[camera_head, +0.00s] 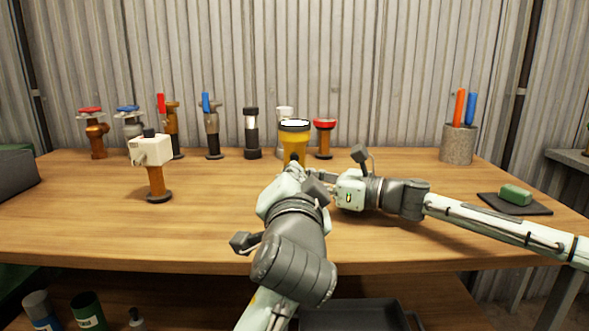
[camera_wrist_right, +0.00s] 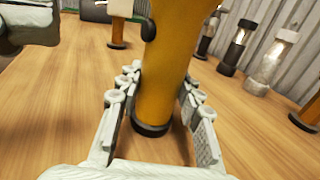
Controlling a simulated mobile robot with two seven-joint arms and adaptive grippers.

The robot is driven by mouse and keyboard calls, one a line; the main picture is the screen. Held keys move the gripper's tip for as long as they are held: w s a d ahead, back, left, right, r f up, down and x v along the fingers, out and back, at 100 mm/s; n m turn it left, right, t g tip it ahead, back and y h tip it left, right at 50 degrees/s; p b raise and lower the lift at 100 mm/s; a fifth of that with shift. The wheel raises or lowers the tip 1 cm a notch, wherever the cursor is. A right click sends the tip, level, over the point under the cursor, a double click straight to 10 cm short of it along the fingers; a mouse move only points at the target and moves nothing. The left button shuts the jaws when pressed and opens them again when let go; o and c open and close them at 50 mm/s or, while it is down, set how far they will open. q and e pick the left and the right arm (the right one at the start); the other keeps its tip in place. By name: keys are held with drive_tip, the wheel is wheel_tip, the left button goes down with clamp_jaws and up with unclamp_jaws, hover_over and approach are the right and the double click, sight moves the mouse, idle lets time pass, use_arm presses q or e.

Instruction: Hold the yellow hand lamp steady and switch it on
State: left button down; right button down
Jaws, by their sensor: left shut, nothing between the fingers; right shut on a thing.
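The yellow hand lamp (camera_head: 293,142) stands upright on the workbench, with a dark collar and a bright white top that looks lit. Its lower part is hidden behind my left gripper in the head view. In the right wrist view the lamp's yellow body (camera_wrist_right: 172,60) stands between the fingers of my right gripper (camera_wrist_right: 162,84), which is shut on it. A dark knob (camera_wrist_right: 148,30) sticks out from the lamp's side, facing my left gripper. My left gripper (camera_head: 293,172) is shut and empty, close in front of the lamp; part of it (camera_wrist_right: 28,22) shows at the upper left.
Several valves and lamps stand along the back, including a black lamp (camera_head: 251,135) and a red-topped valve (camera_head: 324,138). A white-headed thing (camera_head: 152,152) stands at left. A stone cup (camera_head: 458,145) and a green block (camera_head: 515,195) are at right. The front left bench is clear.

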drive_tip(key=c, duration=0.9)
unclamp_jaws()
